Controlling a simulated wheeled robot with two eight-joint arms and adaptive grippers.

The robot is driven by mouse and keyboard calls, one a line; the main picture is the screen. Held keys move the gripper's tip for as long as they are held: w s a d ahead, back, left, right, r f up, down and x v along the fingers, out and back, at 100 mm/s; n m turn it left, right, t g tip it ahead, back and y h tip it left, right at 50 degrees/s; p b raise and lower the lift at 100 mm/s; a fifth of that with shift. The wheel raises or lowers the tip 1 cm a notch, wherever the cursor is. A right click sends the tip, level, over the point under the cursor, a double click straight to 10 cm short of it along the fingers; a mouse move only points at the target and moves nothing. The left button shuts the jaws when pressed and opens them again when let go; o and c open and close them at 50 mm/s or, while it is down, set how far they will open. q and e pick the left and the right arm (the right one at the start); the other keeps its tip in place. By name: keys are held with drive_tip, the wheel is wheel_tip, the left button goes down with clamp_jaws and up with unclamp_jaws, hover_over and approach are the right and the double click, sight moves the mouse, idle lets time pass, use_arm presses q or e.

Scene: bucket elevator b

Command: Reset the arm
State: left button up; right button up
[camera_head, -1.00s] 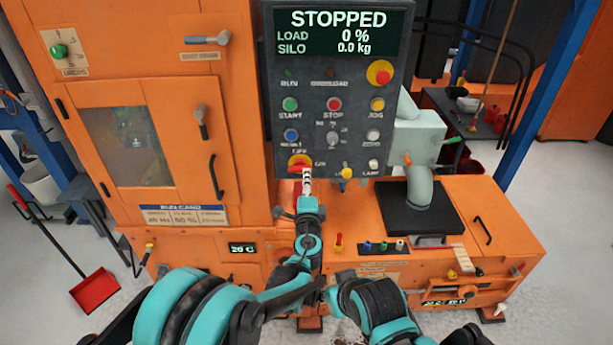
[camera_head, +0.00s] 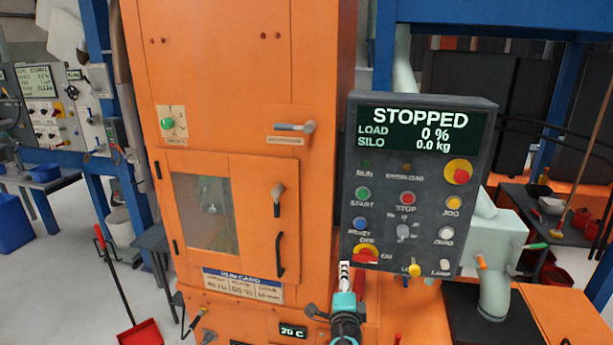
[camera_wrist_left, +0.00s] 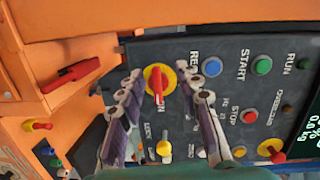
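My left gripper (camera_head: 345,275) is in front of the lower left corner of the dark control panel (camera_head: 391,217). In the left wrist view its two fingers (camera_wrist_left: 160,72) are open and apart. The red handle of the yellow-backed OFF/ON rotary switch (camera_head: 366,255) shows between the fingertips in that view (camera_wrist_left: 158,82). I cannot tell whether the fingers touch it. The panel display (camera_head: 424,132) reads STOPPED, load 0 %, silo 0.0 kg. My right gripper is in neither current view.
The orange machine cabinet (camera_head: 240,90) with a windowed door (camera_head: 205,212) stands left of the panel. A yellow knob (camera_head: 413,269) sits right of the switch, and a red-yellow button (camera_head: 458,171) above. A red dustpan (camera_head: 140,335) is on the floor at left.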

use_arm(q)
drive_tip(key=s+a+n+g+y, duration=0.2)
drive_tip(key=s+a+n, duration=0.2)
drive_tip(key=a, duration=0.5)
drive_tip(key=s+a+n+g+y, duration=0.1)
drive_tip(key=s+a+n+g, duration=0.15)
drive_tip(key=a, duration=0.65)
drive_tip(key=s+a+n+g+y, duration=0.1)
drive_tip(key=s+a+n+y, duration=0.1)
drive_tip(key=s+a+n, duration=0.45)
drive_tip(key=s+a+f+n+g+h, duration=0.1)
drive_tip(key=s+a+f+n+g, duration=0.1)
drive_tip(key=s, duration=0.6)
drive_tip(key=s+a+f+n+g+h, duration=0.1)
drive_tip(key=s+a+f+n+g, duration=0.1)
drive_tip(key=s, duration=0.6)
wheel_tip(320, 180, down, 2)
drive_tip(key=a+n, duration=0.1)
drive_tip(key=a, duration=0.1)
drive_tip(key=shift+s+a+f, duration=0.15)
drive_tip(key=shift+s+a, duration=0.05)
drive_tip(key=shift+a, duration=0.2)
